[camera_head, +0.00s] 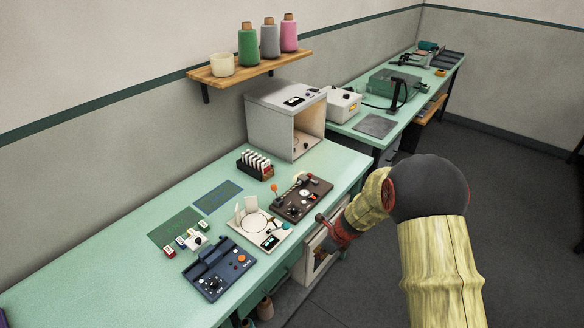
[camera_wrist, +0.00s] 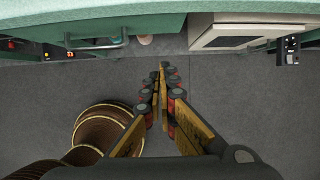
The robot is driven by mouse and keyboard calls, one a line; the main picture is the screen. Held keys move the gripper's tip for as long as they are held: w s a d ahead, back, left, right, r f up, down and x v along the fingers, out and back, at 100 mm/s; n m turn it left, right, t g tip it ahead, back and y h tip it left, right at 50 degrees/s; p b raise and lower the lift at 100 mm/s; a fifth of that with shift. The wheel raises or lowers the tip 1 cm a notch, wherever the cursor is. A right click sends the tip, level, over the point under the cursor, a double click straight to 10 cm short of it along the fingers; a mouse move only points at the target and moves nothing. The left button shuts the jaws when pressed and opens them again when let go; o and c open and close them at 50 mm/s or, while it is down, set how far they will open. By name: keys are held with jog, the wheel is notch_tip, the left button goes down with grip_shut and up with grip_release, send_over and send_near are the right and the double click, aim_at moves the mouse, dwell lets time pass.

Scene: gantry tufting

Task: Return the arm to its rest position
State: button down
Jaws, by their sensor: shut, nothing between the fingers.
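My gripper (camera_head: 328,222) is at the end of my bent arm, in front of the green bench's front edge in the head view. In the wrist view my gripper (camera_wrist: 163,68) has its two fingers close together with nothing between them. It points down past the bench front toward bare grey floor. The arm's yellowish segments and dark ball joint fill the lower right of the head view.
The green bench (camera_head: 110,283) carries a blue device (camera_head: 215,268), a dark brown panel (camera_head: 303,198), a cream device (camera_head: 258,230) and an open white box (camera_head: 285,112). A drawer handle (camera_wrist: 98,43) juts from the bench front. The floor (camera_head: 500,170) to the right is clear.

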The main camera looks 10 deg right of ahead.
jog(key=s+a+r+n+g, duration=0.1)
jog(key=s+r+n+g, duration=0.15)
jog(key=s+n, duration=0.4)
jog(key=s+a+r+n+g, duration=0.1)
jog(key=s+r+n, duration=0.2)
jog(key=s+n, duration=0.4)
jog(key=s+d+r+n+t+h, duration=0.1)
jog(key=s+r+n, duration=0.3)
jog(key=r, duration=0.5)
jog(key=s+d+r+n+t+h+b, duration=0.1)
jog(key=s+d+r+n+t, duration=0.1)
jog(key=s+r+n, duration=0.3)
jog(key=s+d+r+n+t+h+b, duration=0.1)
jog(key=s+r+n+t, duration=0.2)
jog(key=s+r, duration=0.6)
notch_tip(320, 180, up, 4)
jog(key=shift+s+d+f+n, duration=0.15)
jog(key=shift+s+n, duration=0.2)
jog(key=shift+n, duration=0.4)
